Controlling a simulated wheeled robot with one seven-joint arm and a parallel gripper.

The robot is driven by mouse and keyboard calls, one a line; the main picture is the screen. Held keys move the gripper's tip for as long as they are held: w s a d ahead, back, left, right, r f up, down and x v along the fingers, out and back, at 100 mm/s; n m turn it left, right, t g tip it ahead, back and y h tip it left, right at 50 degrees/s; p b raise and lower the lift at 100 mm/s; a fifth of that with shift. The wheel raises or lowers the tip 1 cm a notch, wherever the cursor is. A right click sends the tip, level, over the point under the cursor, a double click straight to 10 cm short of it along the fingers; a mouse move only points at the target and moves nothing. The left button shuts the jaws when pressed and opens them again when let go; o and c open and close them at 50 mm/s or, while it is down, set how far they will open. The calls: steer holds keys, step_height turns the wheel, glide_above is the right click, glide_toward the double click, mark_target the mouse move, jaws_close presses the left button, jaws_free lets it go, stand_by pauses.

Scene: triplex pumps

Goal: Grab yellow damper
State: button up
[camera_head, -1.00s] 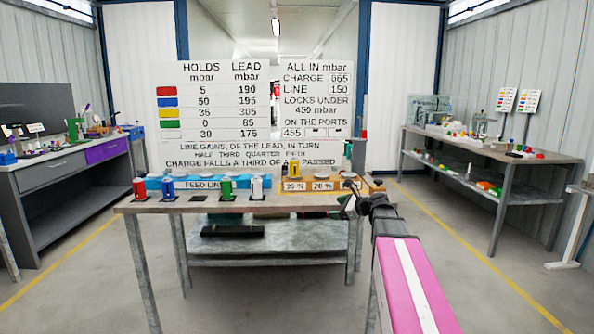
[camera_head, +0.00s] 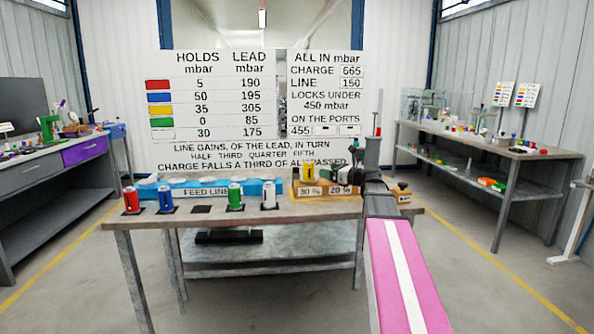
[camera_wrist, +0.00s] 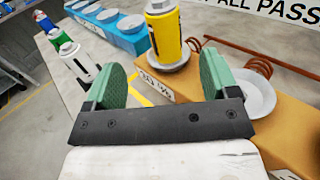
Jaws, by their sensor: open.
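The yellow damper (camera_head: 309,173) is a yellow cylinder with a white top and a dark label. It stands upright on the orange block (camera_head: 345,193), at the position labelled 30 %. In the wrist view the yellow damper (camera_wrist: 166,36) stands on a pale round plate, beyond the fingers and roughly between their directions. My gripper (camera_wrist: 162,78) is open, with green pads on both fingers and nothing between them. In the head view my gripper (camera_head: 338,174) is just right of the damper, partly hidden by my arm.
Red (camera_head: 131,201), blue (camera_head: 165,199), green (camera_head: 235,197) and white (camera_head: 268,195) cylinders stand along the bench front. A blue feed-line block (camera_head: 210,188) lies behind them. In the wrist view a copper coil (camera_wrist: 257,68) and pale plate are close to the right finger. A large sign (camera_head: 240,110) stands behind.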

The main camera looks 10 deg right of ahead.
mark_target(313, 165)
steer(key=x, duration=1.1)
steer(key=shift+w+d+r, duration=0.1)
steer(key=shift+w, duration=0.15)
steer(key=c, duration=1.2)
steer(key=shift+c, duration=0.3)
steer(key=shift+r, duration=0.15)
